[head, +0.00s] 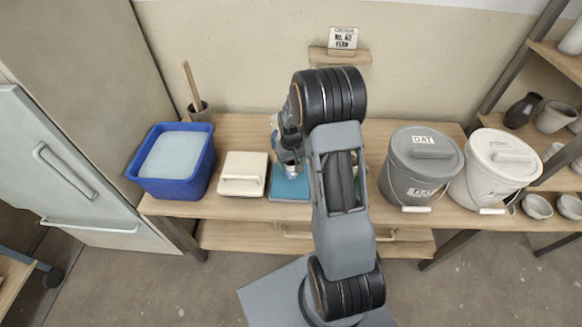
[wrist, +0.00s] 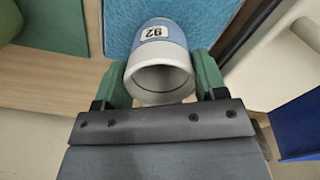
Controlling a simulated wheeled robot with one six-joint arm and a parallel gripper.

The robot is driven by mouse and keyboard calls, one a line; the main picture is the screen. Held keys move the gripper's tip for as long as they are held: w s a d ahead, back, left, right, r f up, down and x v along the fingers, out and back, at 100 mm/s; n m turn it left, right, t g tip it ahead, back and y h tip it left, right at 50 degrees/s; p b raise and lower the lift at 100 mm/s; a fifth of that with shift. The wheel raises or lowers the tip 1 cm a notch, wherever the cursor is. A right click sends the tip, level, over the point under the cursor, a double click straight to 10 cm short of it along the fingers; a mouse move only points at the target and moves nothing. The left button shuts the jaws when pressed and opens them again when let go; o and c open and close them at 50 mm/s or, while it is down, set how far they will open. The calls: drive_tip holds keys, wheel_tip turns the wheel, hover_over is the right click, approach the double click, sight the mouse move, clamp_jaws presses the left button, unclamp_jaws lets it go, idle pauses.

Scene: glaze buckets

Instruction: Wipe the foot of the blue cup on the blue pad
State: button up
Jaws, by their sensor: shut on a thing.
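My gripper (wrist: 160,80) is shut on the blue cup (wrist: 160,62), with one green finger on each side of it. The cup is pale with a blue band and a small number label, and its open mouth faces the wrist camera. The blue pad (wrist: 190,14) lies beyond the cup's far end in the wrist view. In the head view the blue pad (head: 289,188) lies on the bench below my gripper, partly behind my arm. The cup's foot is hidden, and I cannot tell whether it touches the pad.
A cream lidded box (head: 242,175) sits left of the pad, then a blue tub (head: 168,188). A grey OAT bucket (head: 418,172) and a white bucket (head: 490,178) stand to the right. Shelves with pots are far right.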

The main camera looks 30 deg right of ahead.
drive_tip(key=shift+w+d, duration=0.25)
drive_tip(key=shift+w, duration=0.15)
drive_tip(key=shift+r, duration=0.25)
wheel_tip(320, 180, up, 7)
drive_tip(key=p, duration=0.5)
drive_tip(key=shift+f, duration=0.15)
drive_tip(key=shift+a, duration=0.1)
